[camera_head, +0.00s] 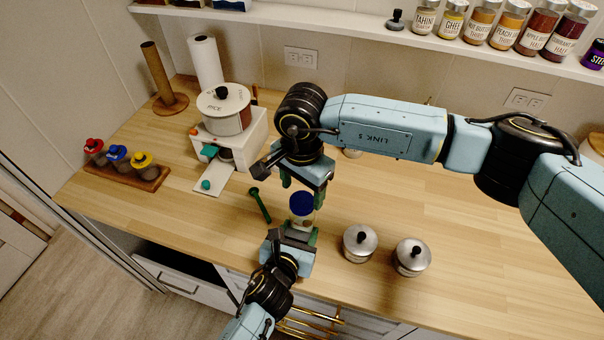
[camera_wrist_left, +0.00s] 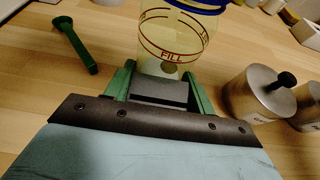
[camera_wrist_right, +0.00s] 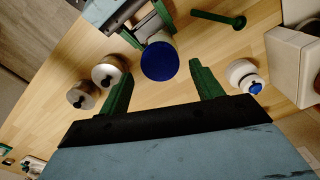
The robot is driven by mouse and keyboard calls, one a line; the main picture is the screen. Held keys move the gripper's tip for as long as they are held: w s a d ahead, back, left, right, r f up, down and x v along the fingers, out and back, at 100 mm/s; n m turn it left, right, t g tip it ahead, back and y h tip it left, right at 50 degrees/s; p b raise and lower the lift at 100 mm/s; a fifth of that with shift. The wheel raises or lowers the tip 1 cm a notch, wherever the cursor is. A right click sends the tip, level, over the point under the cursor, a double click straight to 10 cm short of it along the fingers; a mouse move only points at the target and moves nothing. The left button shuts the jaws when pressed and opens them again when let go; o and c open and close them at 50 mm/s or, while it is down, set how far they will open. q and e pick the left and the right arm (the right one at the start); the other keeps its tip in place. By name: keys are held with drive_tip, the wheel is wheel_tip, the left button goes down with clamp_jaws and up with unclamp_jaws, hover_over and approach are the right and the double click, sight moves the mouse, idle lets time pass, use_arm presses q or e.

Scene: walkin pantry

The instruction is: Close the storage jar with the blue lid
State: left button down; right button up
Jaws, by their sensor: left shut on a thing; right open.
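The clear storage jar (camera_head: 301,221) stands upright on the counter, with red fill markings in the left wrist view (camera_wrist_left: 172,42). The blue lid (camera_head: 301,200) lies over its mouth; in the right wrist view the lid (camera_wrist_right: 159,61) is a full blue disc. I cannot tell whether it is fully seated. My left gripper (camera_head: 303,234) is shut on the jar low down, from the front. My right gripper (camera_head: 303,188) is open above the lid, pointing down, its fingers apart on either side of it in the right wrist view.
Two steel canisters (camera_head: 359,243) (camera_head: 411,257) stand right of the jar. A green scoop (camera_head: 260,205) lies to its left. A white dispenser (camera_head: 235,135) and a wooden rack (camera_head: 128,172) with small jars are further left. A shelf (camera_head: 480,50) with labelled jars runs behind.

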drive_tip(key=shift+f, duration=1.45)
drive_tip(key=shift+c, duration=0.2)
drive_tip(key=c, duration=1)
drive_tip(key=m, duration=0.8)
drive_tip(key=o, duration=1.2)
drive_tip(key=shift+r, duration=0.15)
wheel_tip(320, 180, up, 12)
drive_tip(key=shift+f, duration=0.1)
